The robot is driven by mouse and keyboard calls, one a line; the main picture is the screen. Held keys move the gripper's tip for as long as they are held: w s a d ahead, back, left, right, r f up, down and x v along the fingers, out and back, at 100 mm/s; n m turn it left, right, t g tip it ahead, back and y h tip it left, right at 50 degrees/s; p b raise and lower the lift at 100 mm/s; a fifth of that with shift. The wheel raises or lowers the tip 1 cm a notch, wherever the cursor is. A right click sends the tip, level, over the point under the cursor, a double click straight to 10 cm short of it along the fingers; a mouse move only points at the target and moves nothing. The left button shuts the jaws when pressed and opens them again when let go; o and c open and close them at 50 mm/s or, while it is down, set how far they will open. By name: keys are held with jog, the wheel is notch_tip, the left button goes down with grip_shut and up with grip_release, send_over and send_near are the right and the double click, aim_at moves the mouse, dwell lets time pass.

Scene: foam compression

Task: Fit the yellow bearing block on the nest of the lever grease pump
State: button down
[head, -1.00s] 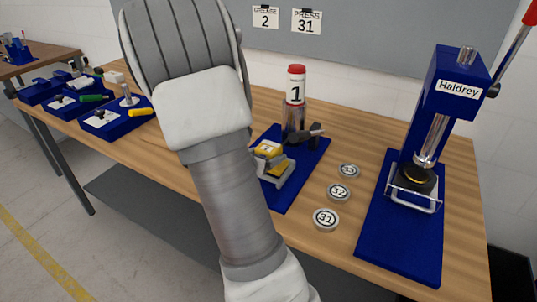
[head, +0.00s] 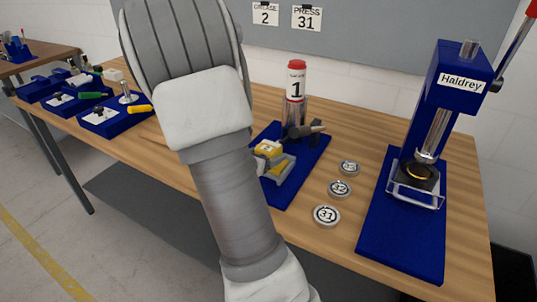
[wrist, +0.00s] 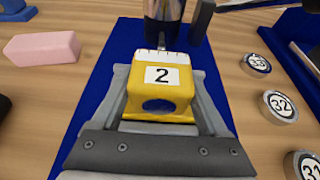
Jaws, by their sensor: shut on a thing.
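The yellow bearing block (wrist: 148,103) carries a white label "2" and a dark round hole in its front face. My gripper (wrist: 160,82) is shut on it, with a grey finger along each side. In the head view the block (head: 268,148) and my gripper (head: 274,160) are over the blue base plate of the lever grease pump (head: 295,188). The pump's cylinder (head: 296,88) has a red cap and label "1"; its metal foot (wrist: 163,22) stands just beyond the block. The nest is hidden; I cannot tell whether the block touches it.
Round discs marked 31 (head: 326,216) and 32 (head: 340,188), and another one, lie right of the pump plate. The blue Haldrey press (head: 462,80) stands further right. A pink block (wrist: 42,48) lies left of the plate. Blue fixtures (head: 115,122) stand at the far left.

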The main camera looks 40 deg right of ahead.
jog(key=shift+c, duration=1)
grip_release()
jog(key=shift+r, duration=0.1)
jog(key=shift+o, duration=1)
jog(key=shift+a, duration=0.1)
jog(key=p+v, duration=0.3)
jog(key=v, duration=1.4)
jog(key=shift+s+r, duration=0.1)
